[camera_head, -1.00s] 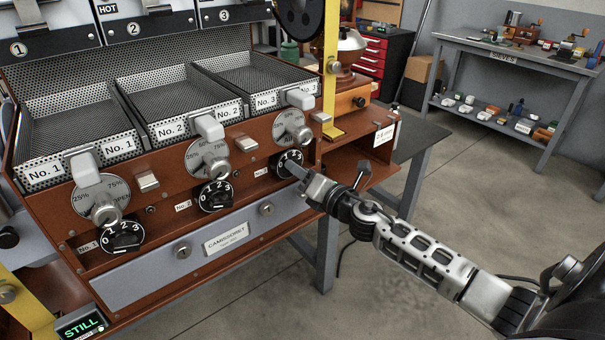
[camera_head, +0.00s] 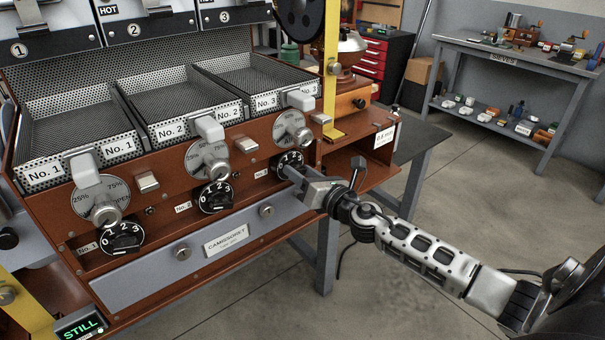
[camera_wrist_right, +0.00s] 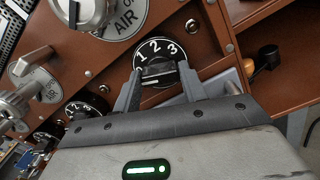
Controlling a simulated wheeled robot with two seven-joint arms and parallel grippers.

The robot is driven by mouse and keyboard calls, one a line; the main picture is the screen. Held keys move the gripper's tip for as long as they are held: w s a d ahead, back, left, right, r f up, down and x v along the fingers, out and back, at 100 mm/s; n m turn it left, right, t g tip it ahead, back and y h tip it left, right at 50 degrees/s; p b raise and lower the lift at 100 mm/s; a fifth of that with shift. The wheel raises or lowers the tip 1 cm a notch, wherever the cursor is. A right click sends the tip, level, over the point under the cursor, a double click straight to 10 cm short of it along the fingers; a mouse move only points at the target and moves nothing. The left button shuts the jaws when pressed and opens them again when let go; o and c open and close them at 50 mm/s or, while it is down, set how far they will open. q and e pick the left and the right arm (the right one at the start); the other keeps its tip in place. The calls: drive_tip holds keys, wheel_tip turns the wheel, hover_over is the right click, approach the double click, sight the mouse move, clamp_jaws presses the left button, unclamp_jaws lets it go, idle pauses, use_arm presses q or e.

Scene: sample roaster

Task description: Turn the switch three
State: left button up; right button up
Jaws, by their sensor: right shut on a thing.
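Switch three (camera_head: 290,162) is the black round dial under the No. 3 tray, at the right end of the roaster's lower row. My right gripper (camera_head: 288,172) reaches it from the lower right. In the right wrist view, the dial (camera_wrist_right: 157,45) shows the digits 1, 2 and 3. The fingers of the right gripper (camera_wrist_right: 160,84) are on both sides of the dial's knob bar (camera_wrist_right: 158,69), shut on it. The knob's exact setting is hard to read. My left gripper is not in view.
Dial two (camera_head: 215,196) and dial one (camera_head: 122,237) sit to the left. A grey percentage knob (camera_head: 292,127) is just above switch three. A brown open shelf (camera_head: 345,165) juts out at the right. The display (camera_head: 80,325) reads STILL.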

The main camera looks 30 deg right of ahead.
drive_tip(key=shift+f, duration=0.1)
drive_tip(key=o, duration=1)
use_arm(q)
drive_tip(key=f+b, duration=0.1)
drive_tip(key=b, duration=0.2)
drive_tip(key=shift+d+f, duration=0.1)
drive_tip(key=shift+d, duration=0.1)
use_arm(e)
drive_tip(key=s, duration=1)
drive_tip(key=s+d, duration=0.1)
drive_tip(key=s, duration=0.5)
drive_tip(key=shift+d, duration=0.1)
